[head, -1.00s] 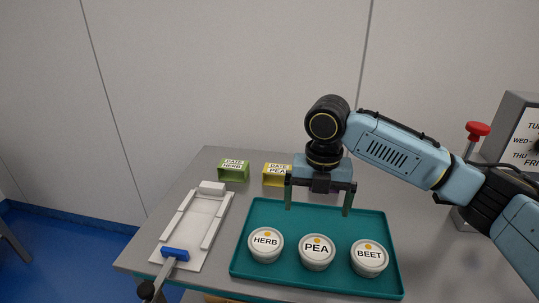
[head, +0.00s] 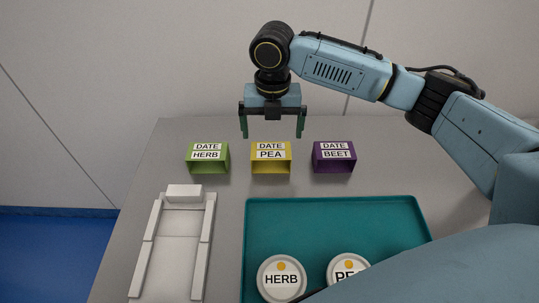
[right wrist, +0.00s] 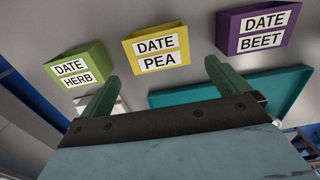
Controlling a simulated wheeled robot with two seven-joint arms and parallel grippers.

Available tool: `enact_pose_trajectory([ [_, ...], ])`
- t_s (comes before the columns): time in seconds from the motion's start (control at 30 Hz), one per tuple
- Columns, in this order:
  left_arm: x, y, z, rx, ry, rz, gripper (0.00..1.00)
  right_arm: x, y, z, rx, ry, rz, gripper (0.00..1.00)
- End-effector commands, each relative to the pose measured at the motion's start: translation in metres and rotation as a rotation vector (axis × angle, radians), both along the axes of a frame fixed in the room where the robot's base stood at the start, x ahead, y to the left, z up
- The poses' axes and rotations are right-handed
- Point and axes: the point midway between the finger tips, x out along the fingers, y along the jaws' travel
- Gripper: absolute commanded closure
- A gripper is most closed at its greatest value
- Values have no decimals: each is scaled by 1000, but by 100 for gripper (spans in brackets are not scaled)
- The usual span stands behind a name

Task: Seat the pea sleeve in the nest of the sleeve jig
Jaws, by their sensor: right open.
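The pea sleeve (head: 270,158) is a yellow open box labelled DATE PEA, standing on the table between two other sleeves. It also shows in the right wrist view (right wrist: 152,60). The sleeve jig (head: 174,245) is a white plate with side rails and a block at its far end, on the left of the table. My right gripper (head: 272,134) is open and empty, above and behind the pea sleeve, its green fingers apart and not touching it. My left gripper is not in view.
A green herb sleeve (head: 207,158) and a purple beet sleeve (head: 333,157) flank the pea sleeve with gaps between. A teal tray (head: 340,215) in front holds a herb tub (head: 281,282) and a pea tub (head: 345,272). My arm covers the tray's near right.

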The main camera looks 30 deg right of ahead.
Motion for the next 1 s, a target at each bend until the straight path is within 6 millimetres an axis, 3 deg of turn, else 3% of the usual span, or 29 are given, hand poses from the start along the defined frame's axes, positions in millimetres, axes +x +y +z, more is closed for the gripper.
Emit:
enact_pose_trajectory([
  [0.1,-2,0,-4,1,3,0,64,0,0,-20,0,2,-1,0],
  [0.37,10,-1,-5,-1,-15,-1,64,0,0,-35,1,0,-1,0],
  [0.7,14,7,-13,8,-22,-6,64,1,1,-80,0,1,1,0],
  [0.9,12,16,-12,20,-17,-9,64,2,1,-81,0,-1,1,0],
  [1.0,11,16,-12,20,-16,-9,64,2,1,-80,0,-1,1,10],
])
